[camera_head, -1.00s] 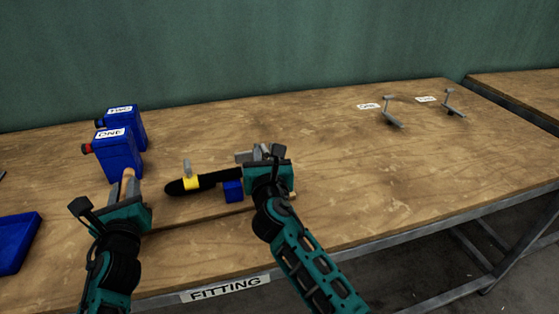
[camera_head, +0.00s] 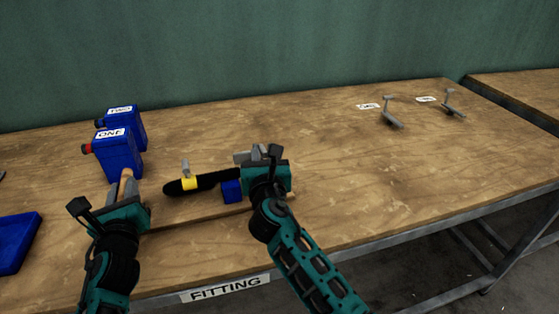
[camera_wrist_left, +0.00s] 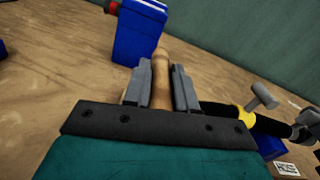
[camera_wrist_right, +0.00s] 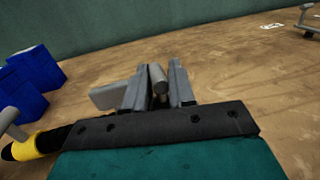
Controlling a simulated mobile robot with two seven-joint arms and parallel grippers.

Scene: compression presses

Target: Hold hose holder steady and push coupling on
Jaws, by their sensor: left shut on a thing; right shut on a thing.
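My left gripper (camera_head: 124,190) is shut on an upright wooden handle (camera_wrist_left: 161,75), whose rounded top sticks out between the fingers. I take it for part of the hose holder; its lower end is hidden. A black hose (camera_head: 210,180) with a yellow band (camera_head: 190,183) and a grey peg lies to its right, with a blue block (camera_head: 232,191) beside it. My right gripper (camera_head: 262,155) is shut on a grey metal piece (camera_wrist_right: 158,80), seemingly the coupling, at the hose's right end. The gripper hides where hose and metal piece meet, so I cannot tell how far they join.
Two blue canisters (camera_head: 118,155) stand behind my left gripper, the front one labelled ONE. A blue tray (camera_head: 18,240) is at the left edge. Two grey lever pieces (camera_head: 393,115) (camera_head: 453,105) lie at the back right beside labels. The table's right middle is clear.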

